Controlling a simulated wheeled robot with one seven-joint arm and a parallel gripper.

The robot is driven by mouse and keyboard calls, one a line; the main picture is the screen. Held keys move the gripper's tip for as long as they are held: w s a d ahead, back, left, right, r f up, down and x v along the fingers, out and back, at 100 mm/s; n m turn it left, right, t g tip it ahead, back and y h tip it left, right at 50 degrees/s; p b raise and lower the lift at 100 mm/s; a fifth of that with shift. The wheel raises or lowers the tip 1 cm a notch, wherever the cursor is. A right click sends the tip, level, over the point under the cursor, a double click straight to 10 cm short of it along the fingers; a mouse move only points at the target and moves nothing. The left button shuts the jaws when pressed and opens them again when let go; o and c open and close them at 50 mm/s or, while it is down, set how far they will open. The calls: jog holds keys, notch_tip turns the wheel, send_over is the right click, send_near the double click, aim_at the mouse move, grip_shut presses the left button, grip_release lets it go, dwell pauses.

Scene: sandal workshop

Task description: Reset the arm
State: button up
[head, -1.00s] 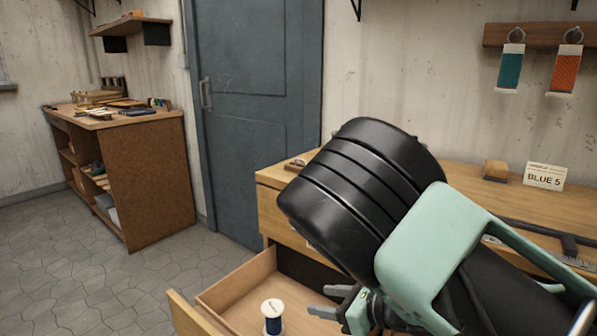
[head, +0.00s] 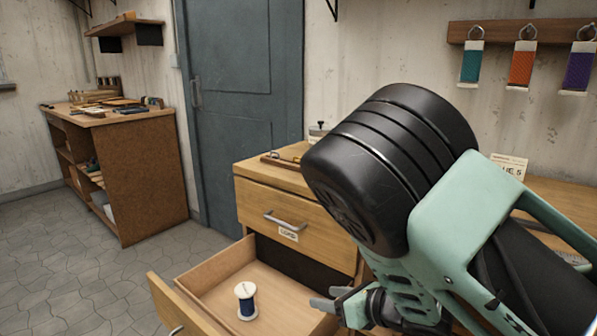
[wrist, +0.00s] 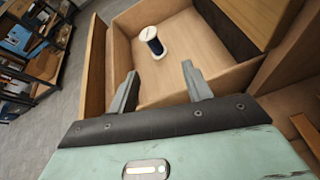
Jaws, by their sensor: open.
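My gripper (head: 328,300) is at the lower middle of the head view, beside the open drawer (head: 207,266). In the wrist view its two fingers (wrist: 160,92) are spread apart with nothing between them. A spool of blue thread (head: 246,302) stands upright in the drawer, apart from the fingers. The spool also shows in the wrist view (wrist: 152,43), beyond the fingertips. My arm covers much of the workbench in the head view.
A closed drawer (head: 284,216) sits above the open one. A card ending in "5" (head: 510,165) stands on the bench top. Coloured samples (head: 522,66) hang on the wall. A second bench (head: 140,170) stands at the left, with clear floor (head: 70,270) before it.

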jog(key=s+d+r+m+g+h+b, duration=0.1)
jog(key=s+d+m+g+h+b, duration=0.15)
jog(key=s+m, duration=0.8)
jog(key=s+d+r+m+g+h+b, duration=0.1)
jog(key=s+d+m+g+h+b, duration=0.2)
jog(key=s+m, duration=0.75)
jog(key=s+d+r+m+g+h+b, duration=0.1)
jog(key=s+d+m+g+h+b, duration=0.2)
jog(key=s+m, duration=0.8)
jog(key=w+r+m+p, duration=0.2)
jog(key=r+p, duration=1)
jog(key=r, duration=0.1)
jog(key=w+a+r+m+p, duration=0.1)
jog(key=w+r+p, duration=0.1)
jog(key=r+p, duration=1)
jog(key=shift+w+r+m+h+p, duration=0.15)
jog(key=shift+r+m+h+p, duration=0.25)
jog(key=shift+p, duration=0.1)
jog(key=shift+a, duration=0.1)
